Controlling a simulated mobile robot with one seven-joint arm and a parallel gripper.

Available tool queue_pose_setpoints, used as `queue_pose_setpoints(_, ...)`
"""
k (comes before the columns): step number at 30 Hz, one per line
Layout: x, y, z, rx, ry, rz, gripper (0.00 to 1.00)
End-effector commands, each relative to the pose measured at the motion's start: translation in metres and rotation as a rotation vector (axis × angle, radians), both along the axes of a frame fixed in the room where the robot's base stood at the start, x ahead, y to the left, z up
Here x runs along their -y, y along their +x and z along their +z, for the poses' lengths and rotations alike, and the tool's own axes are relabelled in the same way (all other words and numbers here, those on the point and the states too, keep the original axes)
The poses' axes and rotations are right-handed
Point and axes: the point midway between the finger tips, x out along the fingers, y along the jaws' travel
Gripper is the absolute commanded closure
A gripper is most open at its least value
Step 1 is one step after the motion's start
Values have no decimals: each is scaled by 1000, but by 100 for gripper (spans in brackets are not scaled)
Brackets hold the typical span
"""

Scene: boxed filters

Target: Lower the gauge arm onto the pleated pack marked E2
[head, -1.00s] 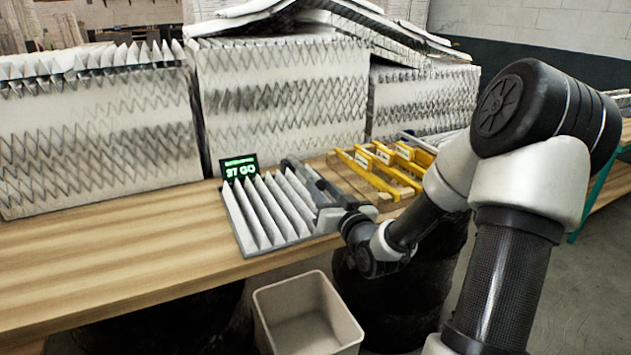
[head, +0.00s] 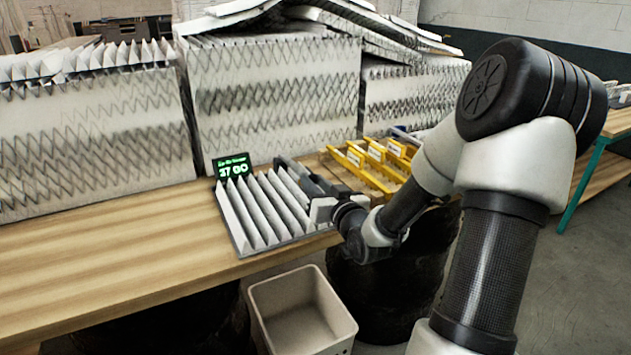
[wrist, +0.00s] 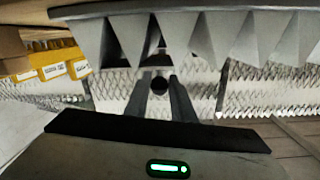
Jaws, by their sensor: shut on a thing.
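A white pleated pack (head: 262,208) lies in a grey tray on the bench, its folds upright. I cannot read an E2 mark on it. The dark gauge arm (head: 299,176) runs along the pack's right side; I cannot tell whether it touches the folds. My gripper (wrist: 160,86) is shut on a dark round knob (wrist: 160,85), which seems to belong to the gauge arm. In the head view, my wrist hides most of the fingers at the pack's front right. In the wrist view, the grey pleats (wrist: 220,38) hang upside down across the top.
A small display (head: 234,167) with green digits stands behind the pack. Yellow frames (head: 365,162) with white labels stand to the right. Large pleated stacks (head: 280,95) line the back. A beige bin (head: 300,315) is below the bench edge. The bench's left is bare.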

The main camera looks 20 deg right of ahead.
Motion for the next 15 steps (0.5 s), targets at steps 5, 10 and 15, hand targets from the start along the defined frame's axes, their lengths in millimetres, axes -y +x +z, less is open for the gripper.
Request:
queue_pose_setpoints(5,-1,5,36,-94,-9,3,100)
queue_pose_setpoints(10,-1,10,53,-162,-11,3,100)
queue_pose_setpoints(15,-1,16,66,-164,-11,2,100)
